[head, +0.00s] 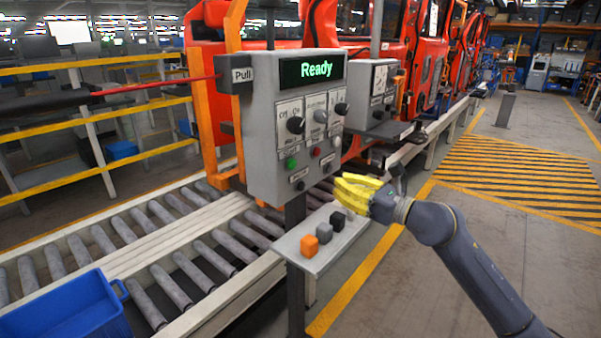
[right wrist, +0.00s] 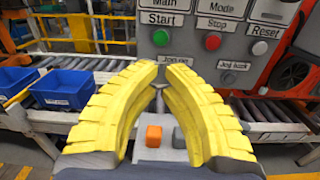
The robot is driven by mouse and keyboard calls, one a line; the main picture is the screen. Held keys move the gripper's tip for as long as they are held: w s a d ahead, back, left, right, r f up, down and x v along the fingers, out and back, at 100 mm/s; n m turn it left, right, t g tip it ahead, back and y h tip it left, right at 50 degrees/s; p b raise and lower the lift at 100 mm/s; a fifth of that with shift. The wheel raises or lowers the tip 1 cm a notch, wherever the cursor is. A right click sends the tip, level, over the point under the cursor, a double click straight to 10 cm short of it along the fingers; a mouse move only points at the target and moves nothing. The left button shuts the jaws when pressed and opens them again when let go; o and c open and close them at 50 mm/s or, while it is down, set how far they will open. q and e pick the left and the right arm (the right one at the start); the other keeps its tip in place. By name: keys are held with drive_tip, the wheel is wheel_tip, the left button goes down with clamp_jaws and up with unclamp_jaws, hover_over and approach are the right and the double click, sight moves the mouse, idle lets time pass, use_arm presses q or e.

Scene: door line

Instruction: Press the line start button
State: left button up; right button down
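The grey control box (head: 262,130) stands on a post, its screen (head: 311,70) reading "Ready". The green button (head: 291,163) sits low on its face; in the right wrist view, the green button (right wrist: 161,38) is under a "Start" label. A red button (head: 316,152) labelled "Stop" and a white one labelled "Reset" (right wrist: 260,47) are to its right. My right gripper (head: 338,188), with yellow fingers, is in front of and below the box, right of the buttons and apart from them. In the right wrist view its fingertips (right wrist: 164,66) nearly meet, with nothing between them. My left gripper is not in view.
A shelf (head: 312,262) below the box holds an orange cube (head: 309,246), a grey cube (head: 324,233) and a dark cube (head: 338,221). A roller conveyor (head: 190,254) and a blue bin (head: 70,309) lie left. A second panel (head: 372,88) stands behind. The floor at right is clear.

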sight(291, 164)
drive_tip(key=shift+w+f, duration=0.1)
drive_tip(key=shift+f, duration=0.35)
drive_tip(key=x, duration=1.4)
drive_tip(key=shift+f, duration=0.2)
